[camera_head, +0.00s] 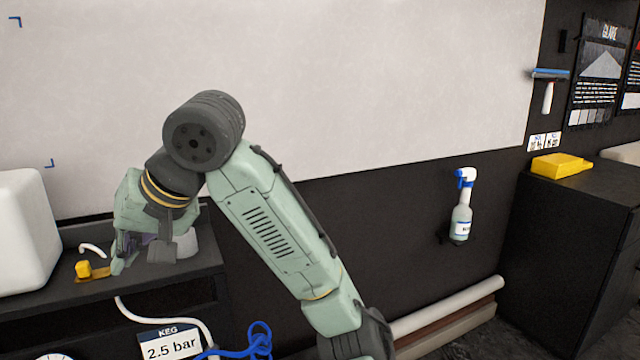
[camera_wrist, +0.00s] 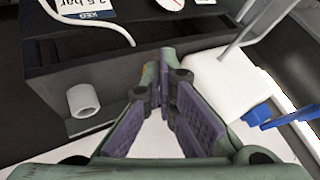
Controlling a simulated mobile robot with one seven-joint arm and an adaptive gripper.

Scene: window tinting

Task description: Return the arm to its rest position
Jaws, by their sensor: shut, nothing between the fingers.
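My green arm reaches up from the bottom middle of the head view and bends down to the left. My gripper (camera_head: 132,245) hangs low over the dark shelf (camera_head: 55,298) at the left, beside a white container (camera_head: 22,232). In the wrist view my gripper (camera_wrist: 164,68) shows its two purple-padded fingers converging to their tips. It is shut with nothing held. In the head view the wrist partly hides the fingers.
A yellow fitting (camera_head: 90,270) sits on the shelf near my gripper. A white hose and a blue coil (camera_head: 258,340) hang below. A spray bottle (camera_head: 462,208) hangs on the dark wall under the large pale panel (camera_head: 360,80). A black cabinet (camera_head: 570,240) stands right.

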